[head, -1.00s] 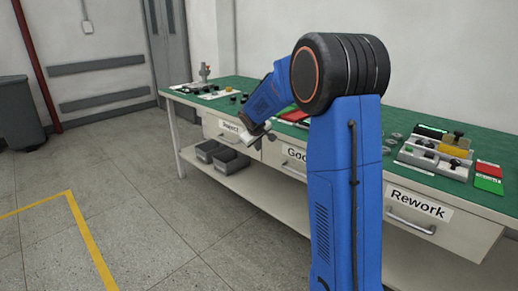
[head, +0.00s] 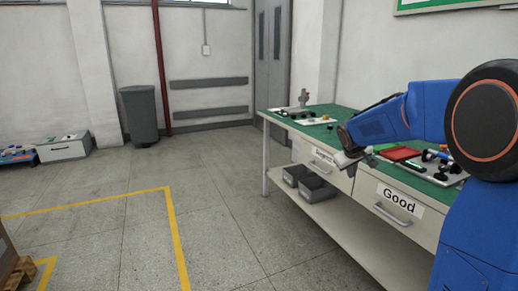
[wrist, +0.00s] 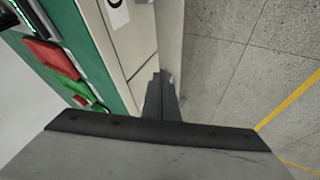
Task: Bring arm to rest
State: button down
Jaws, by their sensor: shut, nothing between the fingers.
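My blue arm (head: 385,122) reaches leftward from the right side of the head view, level with the front edge of the workbench. My gripper (head: 345,160) is at its end, just in front of the bench edge near the drawers. In the wrist view my gripper (wrist: 160,98) shows its dark fingers together, with nothing between them. They point down past the drawer fronts toward the floor.
The green-topped workbench (head: 280,117) carries a red tray (head: 398,153) and several small parts. Its drawers include one marked "Good" (head: 399,201). Grey bins (head: 317,188) sit on the lower shelf. A trash can (head: 139,115) stands at the back.

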jog(key=s+a+f+m+y, duration=0.1)
jog(key=s+a, duration=0.3)
jog(key=s, duration=1.1)
jog(key=s+a+f+g+y, duration=0.1)
jog(key=s+a, duration=0.4)
jog(key=s, duration=1)
jog(key=s+a+f+m+y, duration=0.1)
jog(key=s+a, duration=0.3)
jog(key=s, duration=1.1)
jog(key=shift+s+a+f+m+y, duration=0.15)
jog(key=shift+a+f+m+y, duration=0.2)
jog(key=shift+f, duration=0.35)
